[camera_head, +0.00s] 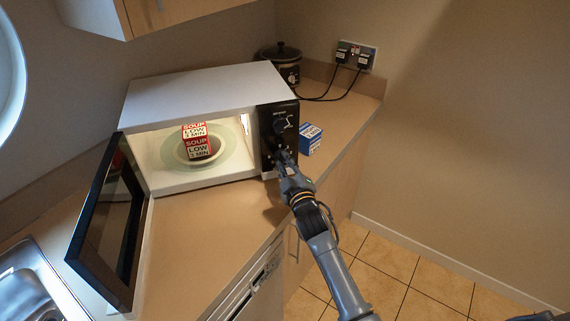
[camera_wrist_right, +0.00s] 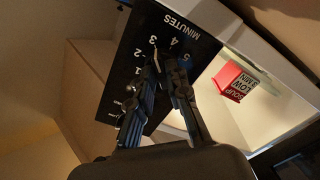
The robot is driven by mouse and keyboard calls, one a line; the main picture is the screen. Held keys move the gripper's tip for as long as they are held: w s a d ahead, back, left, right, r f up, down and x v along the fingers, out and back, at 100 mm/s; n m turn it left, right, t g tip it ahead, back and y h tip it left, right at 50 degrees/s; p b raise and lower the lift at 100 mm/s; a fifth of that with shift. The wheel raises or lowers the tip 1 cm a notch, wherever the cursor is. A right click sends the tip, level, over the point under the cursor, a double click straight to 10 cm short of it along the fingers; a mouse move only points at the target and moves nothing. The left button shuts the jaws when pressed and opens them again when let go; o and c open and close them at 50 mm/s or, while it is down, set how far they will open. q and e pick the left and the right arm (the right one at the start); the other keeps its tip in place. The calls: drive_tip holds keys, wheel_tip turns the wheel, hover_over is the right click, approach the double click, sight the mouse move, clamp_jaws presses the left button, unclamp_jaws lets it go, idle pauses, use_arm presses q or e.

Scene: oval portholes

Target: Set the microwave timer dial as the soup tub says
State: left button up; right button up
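The white microwave (camera_head: 200,88) stands on the counter with its door (camera_head: 112,225) swung open to the left. The soup tub (camera_head: 197,148) is inside on the round plate; its red and white label reads "SOUP LOW 3 MIN". The tub also shows in the right wrist view (camera_wrist_right: 236,80). The black control panel (camera_head: 268,115) has an upper dial (camera_head: 281,125). My right gripper (camera_head: 281,157) is at the panel's lower part. My left gripper is not in view.
A blue and white box (camera_head: 310,139) stands just right of the microwave, near my right gripper. A dark slow cooker (camera_head: 283,65) is behind, with cables to a wall socket (camera_head: 356,55). A sink (camera_head: 35,285) is at front left. The counter before the microwave (camera_head: 205,225) is clear.

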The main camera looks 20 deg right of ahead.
drive_tip(key=o, duration=0.7)
drive_tip(key=shift+r, duration=0.15)
drive_tip(key=shift+w+a+f, duration=0.1)
drive_tip(key=shift+w+f, duration=0.05)
drive_tip(key=shift+f, duration=0.05)
drive_tip(key=s, duration=1.2)
